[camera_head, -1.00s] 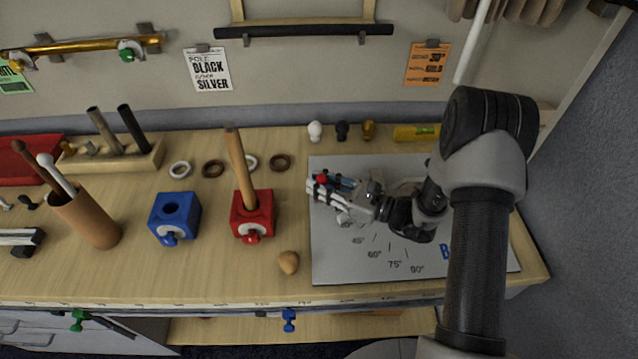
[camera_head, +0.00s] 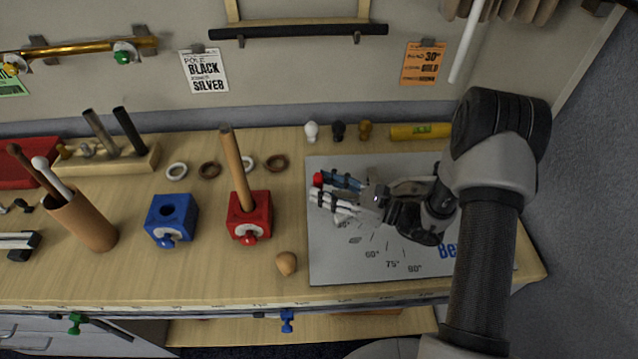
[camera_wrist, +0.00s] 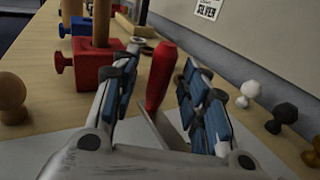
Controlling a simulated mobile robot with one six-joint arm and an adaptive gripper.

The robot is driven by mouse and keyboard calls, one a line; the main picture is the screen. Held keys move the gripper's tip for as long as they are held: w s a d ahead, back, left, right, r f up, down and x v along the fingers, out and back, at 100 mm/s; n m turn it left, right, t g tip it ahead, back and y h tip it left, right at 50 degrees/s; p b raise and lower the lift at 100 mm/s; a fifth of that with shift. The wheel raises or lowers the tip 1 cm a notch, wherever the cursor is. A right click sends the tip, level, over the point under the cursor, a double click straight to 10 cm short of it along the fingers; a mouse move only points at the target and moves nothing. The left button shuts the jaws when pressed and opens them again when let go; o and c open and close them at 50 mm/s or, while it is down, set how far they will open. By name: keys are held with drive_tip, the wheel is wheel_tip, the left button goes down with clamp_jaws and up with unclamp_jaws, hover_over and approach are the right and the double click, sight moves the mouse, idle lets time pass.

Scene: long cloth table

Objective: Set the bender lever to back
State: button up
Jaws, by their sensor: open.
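The bender lever shows a red handle (camera_wrist: 161,78) in the wrist view, standing between my two open fingers, with a gap visible on either side. In the head view its red tip (camera_head: 318,179) shows just beyond my fingertips, over the left part of the grey bender plate (camera_head: 330,262). My gripper (camera_head: 338,190) is open around the lever, and it also shows in the wrist view (camera_wrist: 155,95). The bender's body is mostly hidden behind my gripper and arm. Angle marks are printed on the plate in front of it.
A red block (camera_head: 249,217) with an upright wooden pole stands left of the plate, and a blue block (camera_head: 171,221) farther left. A wooden knob (camera_head: 286,263) sits near the plate's left edge. Small finials (camera_head: 338,131) and a yellow level (camera_head: 420,131) line the back.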

drive_tip(key=v, duration=1)
drive_tip(key=shift+a+r, duration=0.1)
drive_tip(key=s+a+r+n+g+h, duration=0.5)
drive_tip(key=s+a+r+n+g, duration=0.2)
drive_tip(key=s+r+n+g, duration=0.5)
drive_tip(key=s+d+r+n+t+h, duration=0.6)
drive_tip(key=s+d+n+t+h, duration=0.2)
drive_tip(key=s+d+n+h, duration=0.1)
drive_tip(key=shift+s+r+n+t+h, duration=0.3)
drive_tip(key=shift+s+n+h, duration=0.3)
drive_tip(key=shift+n+h, duration=0.5)
idle(1.5)
